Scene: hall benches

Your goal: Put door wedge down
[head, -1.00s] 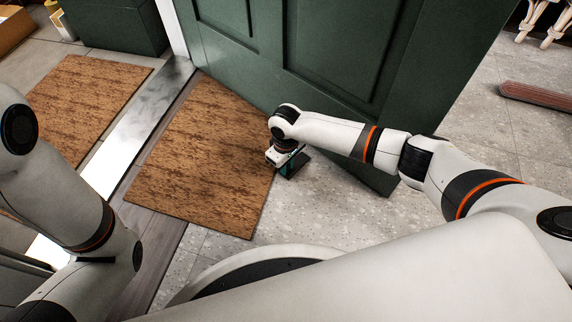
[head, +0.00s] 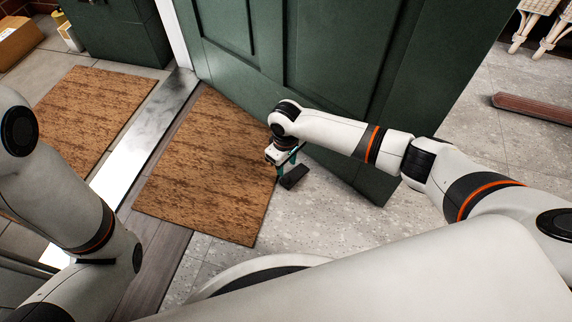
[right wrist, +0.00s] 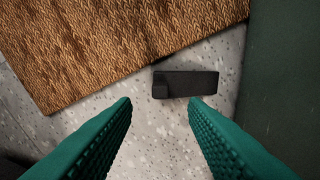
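The door wedge (head: 294,177) is a small dark block. It lies on the speckled floor between the brown doormat and the green door (head: 335,60). In the right wrist view the wedge (right wrist: 186,84) lies just beyond my fingertips, close to the mat's edge and apart from the door. My right gripper (head: 287,168) is low beside the wedge. Its teal fingers (right wrist: 160,101) are spread apart with nothing between them. My left arm shows at the left, but its gripper is out of view.
The near doormat (head: 210,165) lies left of the wedge. A metal threshold strip (head: 145,130) separates it from a second mat (head: 90,110). A reddish-brown bar (head: 535,108) lies on the floor at the right, near pale furniture legs (head: 545,40). A cardboard box (head: 18,42) sits far left.

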